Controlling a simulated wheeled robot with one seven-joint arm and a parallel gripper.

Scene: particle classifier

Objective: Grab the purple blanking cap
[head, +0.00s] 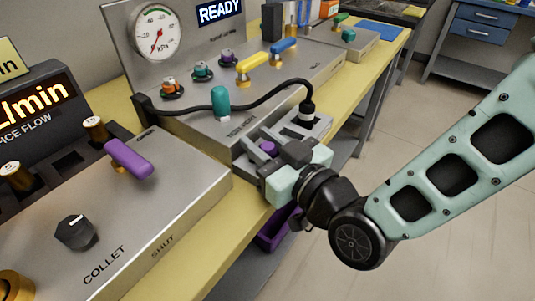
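A small purple piece that looks like the blanking cap (268,147) shows in the head view at the front edge of the grey instrument housing, among grey bracket-like parts. My gripper (272,152) is right at it, coming in from the lower right. The gripper's dark body and mint-green sides cover the area just right of and below the cap. The fingertips blend with the grey parts around the cap, so I cannot tell whether they touch it or are closed on it.
A black cable runs to a black plug (306,112) just behind my gripper. A purple lever (129,158) stands on the collet box at left. A purple-based knob (227,57) sits on the panel. A purple bin (276,230) is below the bench edge. Open floor lies right.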

